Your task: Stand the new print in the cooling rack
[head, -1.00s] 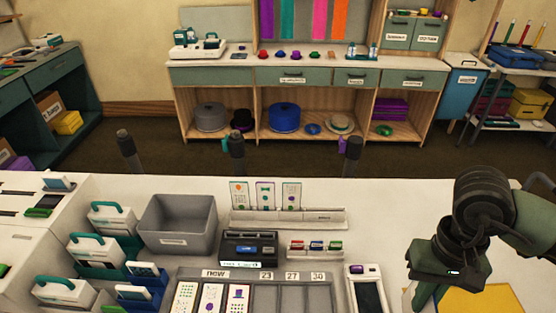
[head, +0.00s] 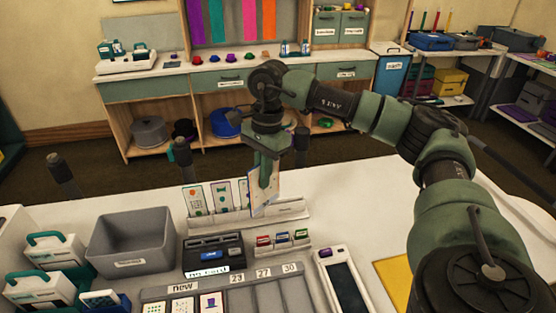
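My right gripper (head: 265,172) reaches in from the right and points down over the back of the counter. Its green fingers appear shut on a pale print (head: 258,197), which is upright and slightly turned. The print is at the white cooling rack (head: 292,211), just right of the prints standing there. Whether its lower edge sits in a slot or is just above the rack, I cannot tell. Three prints stand in the rack's left part: one with orange and green marks (head: 194,199), a middle one (head: 222,197) and a purple-edged one (head: 242,191). My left gripper is not in view.
In front of the rack are a black printer (head: 213,253) and a small holder of coloured cartridges (head: 283,240). A grey bin (head: 133,213) stands left. A sorting tray (head: 245,296) with labelled columns lies nearer. The rack's right part looks free.

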